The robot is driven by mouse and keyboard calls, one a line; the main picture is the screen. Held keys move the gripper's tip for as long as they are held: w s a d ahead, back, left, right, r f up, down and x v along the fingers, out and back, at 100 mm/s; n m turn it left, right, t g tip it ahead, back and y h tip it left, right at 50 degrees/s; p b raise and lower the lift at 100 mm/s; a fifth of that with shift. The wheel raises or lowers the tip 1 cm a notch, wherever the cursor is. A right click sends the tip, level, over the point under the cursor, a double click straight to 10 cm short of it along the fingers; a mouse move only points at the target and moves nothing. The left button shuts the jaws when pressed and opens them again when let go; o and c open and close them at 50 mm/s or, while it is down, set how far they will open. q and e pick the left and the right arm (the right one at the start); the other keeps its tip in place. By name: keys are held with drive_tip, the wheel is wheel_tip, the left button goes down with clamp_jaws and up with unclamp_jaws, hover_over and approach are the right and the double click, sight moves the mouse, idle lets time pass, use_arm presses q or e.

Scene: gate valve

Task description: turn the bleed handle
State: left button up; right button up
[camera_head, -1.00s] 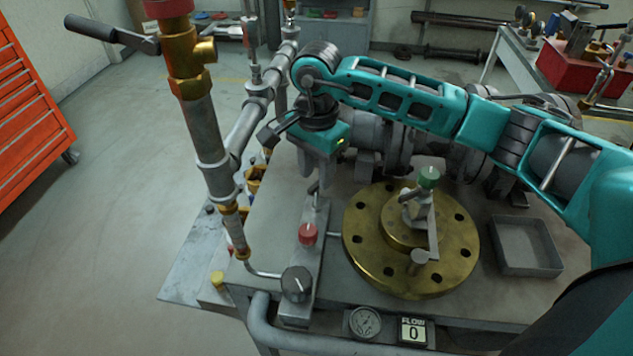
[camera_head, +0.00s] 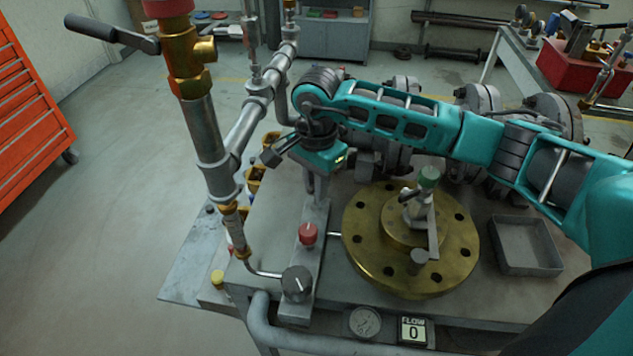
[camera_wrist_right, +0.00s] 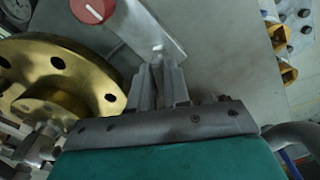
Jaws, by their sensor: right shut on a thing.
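My right gripper (camera_head: 316,194) points down at the far end of a grey bar (camera_head: 312,262). In the right wrist view its fingers (camera_wrist_right: 158,72) are close together, shut on a small light metal part at the bar's end, mostly hidden between them. I cannot make out the shape of this handle. On the same bar a red knob (camera_head: 308,234) stands in the middle and a black knob (camera_head: 297,284) at the near end; the red knob also shows in the right wrist view (camera_wrist_right: 92,10). My left gripper is not in view.
A brass flange (camera_head: 375,270) with a green-topped fitting (camera_head: 428,178) stands right of the bar. An empty grey tray (camera_head: 526,246) lies farther right. A tall pipe with a black lever (camera_head: 105,32) rises at left. A gauge (camera_head: 364,322) and a flow display (camera_head: 413,331) sit in front.

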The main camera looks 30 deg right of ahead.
drive_tip(key=shift+m, duration=0.3)
clamp_jaws()
drive_tip(key=m+b, duration=0.1)
drive_tip(key=m, duration=0.3)
drive_tip(key=shift+m, duration=0.3)
drive_tip(key=m+b, duration=0.1)
drive_tip(key=m, duration=0.2)
drive_tip(key=shift+m, duration=1.6)
drive_tip(key=o, duration=0.7)
unclamp_jaws()
